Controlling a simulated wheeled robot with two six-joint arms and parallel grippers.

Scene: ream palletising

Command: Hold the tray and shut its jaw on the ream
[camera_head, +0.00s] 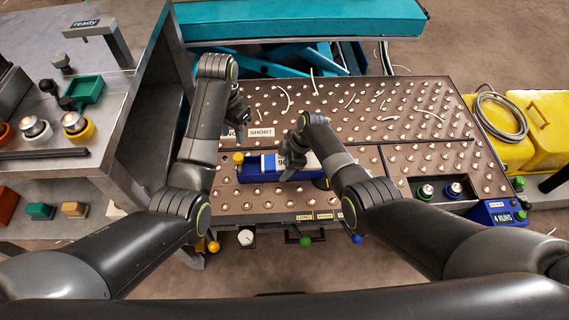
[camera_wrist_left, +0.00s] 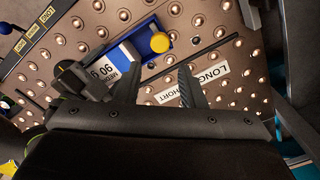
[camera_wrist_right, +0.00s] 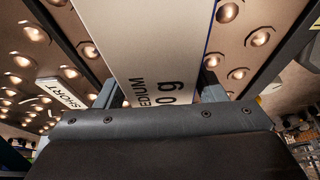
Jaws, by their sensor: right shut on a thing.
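The blue tray (camera_head: 262,177) lies on the studded table, with a yellow knob (camera_head: 238,157) at its left end; both also show in the left wrist view, the knob (camera_wrist_left: 160,42) near the top. The white ream (camera_head: 269,162), marked MEDIUM and 90 g, is at the tray; I cannot tell how deep it sits. My right gripper (camera_head: 290,160) is shut on the ream, which fills the gap between its fingers in the right wrist view (camera_wrist_right: 155,90). My left gripper (camera_wrist_left: 160,75) is open and empty, above the table behind the tray's knob end.
LONG and SHORT labels (camera_head: 262,132) lie on the table (camera_head: 360,105). A grey bench (camera_head: 100,160) with knobs stands left. Buttons (camera_head: 425,191) sit in a recess at right, beside a blue 4 RUNS box (camera_head: 497,213). The table's back right is open apart from thin strips.

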